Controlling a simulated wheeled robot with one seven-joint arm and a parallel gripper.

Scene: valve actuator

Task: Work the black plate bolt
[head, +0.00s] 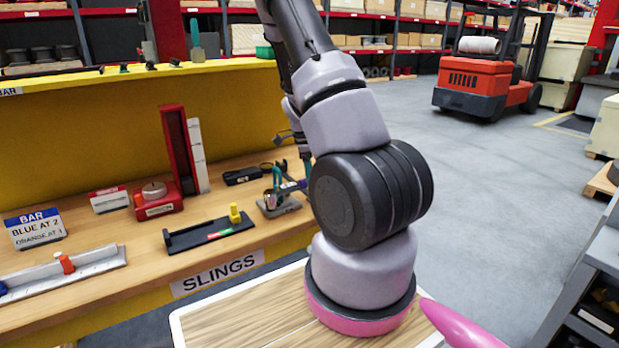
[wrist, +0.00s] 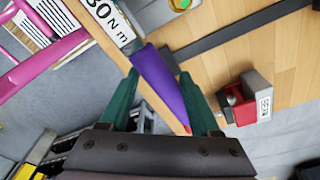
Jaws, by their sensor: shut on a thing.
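The black plate bolt (head: 210,233) lies on the wooden bench in the head view. It is a dark plate with a yellow knob (head: 234,214) upright near its right end, and green and red marks on its front. My gripper (wrist: 160,75) shows in the wrist view with two green fingers closed on a purple handle (wrist: 160,80). In the head view my arm hides most of the gripper. I cannot clearly identify the plate bolt in the wrist view.
A red stand (head: 174,150), a red block with a round knob (head: 157,200) and a slotted rail with an orange slider (head: 66,263) are on the bench. A small tool holder (head: 278,206) stands right of the bolt. Open floor lies right, with a forklift (head: 480,80).

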